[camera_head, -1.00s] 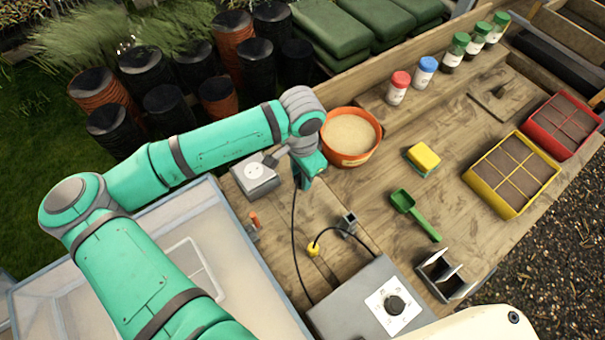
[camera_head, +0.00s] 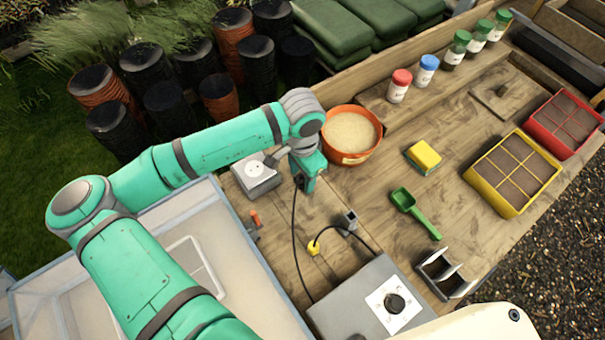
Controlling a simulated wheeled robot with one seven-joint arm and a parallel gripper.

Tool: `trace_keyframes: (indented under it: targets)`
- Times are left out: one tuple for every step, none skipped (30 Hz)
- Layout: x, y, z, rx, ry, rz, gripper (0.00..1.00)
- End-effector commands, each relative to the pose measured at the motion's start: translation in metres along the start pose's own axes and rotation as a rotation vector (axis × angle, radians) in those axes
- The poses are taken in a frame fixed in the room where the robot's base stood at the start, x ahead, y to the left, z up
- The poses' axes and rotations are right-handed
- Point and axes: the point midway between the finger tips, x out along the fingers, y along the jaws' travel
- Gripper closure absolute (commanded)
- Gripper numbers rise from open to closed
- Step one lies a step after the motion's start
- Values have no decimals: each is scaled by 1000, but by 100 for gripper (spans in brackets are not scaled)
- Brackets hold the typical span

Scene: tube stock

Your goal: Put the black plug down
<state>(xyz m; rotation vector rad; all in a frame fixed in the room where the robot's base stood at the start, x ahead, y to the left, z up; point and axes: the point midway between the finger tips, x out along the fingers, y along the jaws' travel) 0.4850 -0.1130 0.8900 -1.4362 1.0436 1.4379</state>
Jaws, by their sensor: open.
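My gripper (camera_head: 307,184), teal, points down over the wooden bench, between the grey socket box and the orange bowl. It is open. The black plug (camera_head: 299,181) is a small dark shape right at the jaws, partly hidden by them. I cannot tell whether it touches the jaws or rests on the bench. Its black cord (camera_head: 294,235) runs from there down to the grey control box (camera_head: 350,300) with a dial. The grey socket box (camera_head: 256,178) is just left of the gripper, with a white socket face and a grey plug-like part at its upper right.
An orange bowl (camera_head: 350,133) of pale grain stands close behind the gripper. A yellow plug (camera_head: 314,248) on a second black cord and a small grey holder (camera_head: 348,222) are in front. A green scoop (camera_head: 415,213) and yellow sponge (camera_head: 425,155) lie to the right.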

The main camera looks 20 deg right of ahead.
Motion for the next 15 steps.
trace_keyframes:
  targets:
    - [-2,0,0,0,0,-2,56]
    - [-4,-1,0,0,0,-2,56]
    - [-7,-1,0,1,0,-4,56]
    - [-10,-1,0,1,0,-4,56]
    - [-13,-1,0,2,0,-4,56]
    - [-20,-1,-1,1,1,-3,56]
    - [-26,-1,-1,2,2,-3,56]
    - [-32,-1,-2,2,3,-3,56]
    - [-40,0,-2,2,2,-3,56]
    - [-47,0,-2,3,3,-4,56]
    - [-53,0,-2,3,2,-3,56]
    - [-62,0,-2,3,2,-3,56]
    - [-68,0,-2,3,3,-3,56]
    - [-74,0,-2,3,2,-2,56]
    - [-82,0,-2,3,2,-3,56]
